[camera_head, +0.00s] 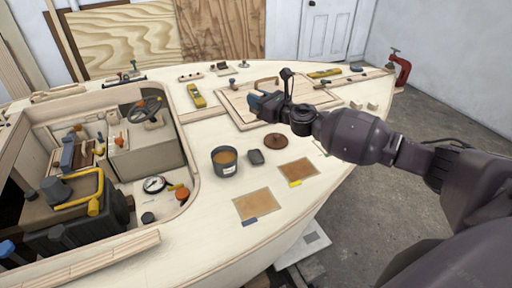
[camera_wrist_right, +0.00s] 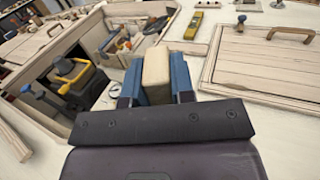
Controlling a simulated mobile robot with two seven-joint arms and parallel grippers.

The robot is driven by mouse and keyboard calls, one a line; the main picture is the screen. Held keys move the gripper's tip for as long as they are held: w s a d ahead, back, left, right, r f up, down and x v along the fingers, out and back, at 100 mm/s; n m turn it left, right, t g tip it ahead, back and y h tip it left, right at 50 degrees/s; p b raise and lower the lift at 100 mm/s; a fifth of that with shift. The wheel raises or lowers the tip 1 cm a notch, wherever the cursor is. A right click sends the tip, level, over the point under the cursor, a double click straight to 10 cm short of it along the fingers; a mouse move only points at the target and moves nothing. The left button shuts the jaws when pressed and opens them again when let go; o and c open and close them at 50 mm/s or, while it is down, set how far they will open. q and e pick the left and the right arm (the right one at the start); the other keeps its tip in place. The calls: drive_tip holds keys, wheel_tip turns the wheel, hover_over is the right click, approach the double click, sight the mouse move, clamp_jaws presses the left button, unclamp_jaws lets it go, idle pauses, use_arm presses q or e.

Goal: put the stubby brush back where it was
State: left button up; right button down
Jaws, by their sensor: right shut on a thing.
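My right gripper (camera_head: 258,103) is above the deck near the hatch panel, its blue fingers pointing left. In the right wrist view its fingers are shut on a pale tan, block-shaped thing (camera_wrist_right: 157,72) with rounded edges. No bristles show, so I cannot tell whether this is the stubby brush. In the head view the held thing is hidden by the fingers. I cannot pick out a stubby brush elsewhere with certainty. My left gripper is in neither view.
The plywood deck (camera_head: 215,127) has an open cockpit at left with a black toolbox (camera_head: 75,225). A dark pot (camera_head: 224,162), a small dark block (camera_head: 256,157), a brown disc (camera_head: 276,141) and two brown patches lie nearer. A yellow level (camera_head: 196,95) lies behind. A red clamp (camera_head: 402,70) grips the far edge.

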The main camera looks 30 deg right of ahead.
wheel_tip(320, 180, down, 5)
drive_tip(key=shift+f+b, duration=0.1)
drive_tip(key=shift+b, duration=0.6)
wheel_tip(320, 180, down, 11)
drive_tip(key=b, duration=0.4)
drive_tip(key=shift+b, duration=0.35)
drive_tip(key=shift+w+f, duration=0.1)
drive_tip(key=shift+f, duration=0.15)
drive_tip(key=shift+r, duration=0.3)
drive_tip(key=shift+f+b, duration=0.55)
drive_tip(key=shift+f, duration=0.15)
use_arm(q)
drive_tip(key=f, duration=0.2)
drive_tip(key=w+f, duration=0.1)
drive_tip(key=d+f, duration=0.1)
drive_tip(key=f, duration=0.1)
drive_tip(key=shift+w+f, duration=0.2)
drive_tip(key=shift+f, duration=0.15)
use_arm(e)
drive_tip(key=c, duration=1)
unclamp_jaws()
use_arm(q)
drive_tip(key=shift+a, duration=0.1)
use_arm(e)
drive_tip(key=shift+r, duration=0.1)
